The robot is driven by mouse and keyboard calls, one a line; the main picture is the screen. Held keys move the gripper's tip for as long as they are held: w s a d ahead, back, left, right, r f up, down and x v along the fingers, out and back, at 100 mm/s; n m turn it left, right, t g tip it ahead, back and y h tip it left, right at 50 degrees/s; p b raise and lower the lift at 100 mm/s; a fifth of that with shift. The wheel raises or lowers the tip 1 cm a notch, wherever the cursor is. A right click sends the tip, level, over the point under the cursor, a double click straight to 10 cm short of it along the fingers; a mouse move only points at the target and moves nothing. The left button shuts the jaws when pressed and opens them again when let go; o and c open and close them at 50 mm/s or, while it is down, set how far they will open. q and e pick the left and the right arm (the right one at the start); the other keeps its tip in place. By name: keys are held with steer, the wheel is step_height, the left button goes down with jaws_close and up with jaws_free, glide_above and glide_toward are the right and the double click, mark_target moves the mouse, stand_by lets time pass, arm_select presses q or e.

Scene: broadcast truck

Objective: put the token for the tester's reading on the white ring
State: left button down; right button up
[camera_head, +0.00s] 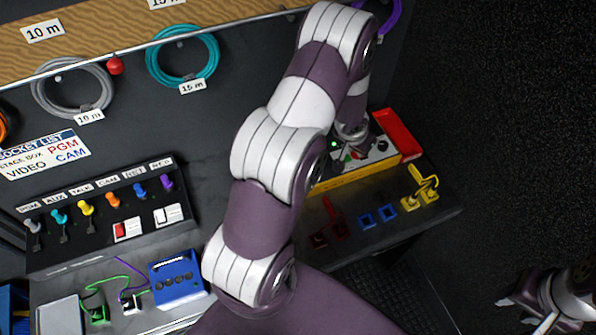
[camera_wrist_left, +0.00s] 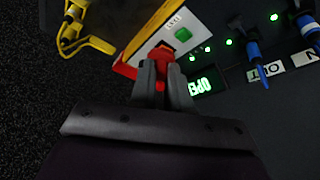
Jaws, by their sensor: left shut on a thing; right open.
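The tester (camera_head: 352,180) is a yellow-sided box with a pale top and a red end, at the right of the bench. My left gripper (camera_wrist_left: 165,68) is down at the tester, shut on a small red piece (camera_wrist_left: 161,53). In the left wrist view, a lit display (camera_wrist_left: 207,86) beside the fingers reads OPEN, upside down, near a green button (camera_wrist_left: 183,34). In the head view the left arm hides part of the tester. My right gripper (camera_head: 545,316) is open at the lower right, over the dark floor. I cannot make out the white ring or a token.
Red (camera_head: 338,227), blue (camera_head: 377,216) and yellow (camera_head: 420,195) pieces sit at the bench's front edge. A panel with coloured pegs (camera_head: 110,215) and a blue box (camera_head: 176,279) stand at left. Cable coils (camera_head: 182,58) hang behind. My left arm crosses the middle.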

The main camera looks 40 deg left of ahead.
arm_select(q)
steer(key=s+a+f+b, duration=0.1)
steer(key=s+a+f, duration=0.1)
steer(key=a, duration=0.1)
steer(key=s+a+f, duration=0.3)
steer(key=s+a+f+b, duration=0.1)
steer(key=s+a+f, duration=0.1)
steer(key=a, duration=0.1)
steer(key=shift+s+f+b, duration=0.25)
steer(key=shift+f+b, duration=0.05)
steer(key=shift+f, duration=0.05)
step_height(320, 180, down, 3)
steer(key=shift+w+d, duration=0.15)
steer(key=shift+w+f, duration=0.2)
steer(key=shift+f, duration=0.15)
steer(key=shift+s, duration=0.2)
steer(key=shift+f, duration=0.15)
steer(key=c, duration=1.1)
jaws_free()
steer(key=shift+w, duration=0.1)
arm_select(e)
steer(key=f, duration=0.2)
steer(key=w+f, duration=0.1)
steer(key=shift+w+d+f, duration=0.1)
steer(key=shift+d, duration=0.3)
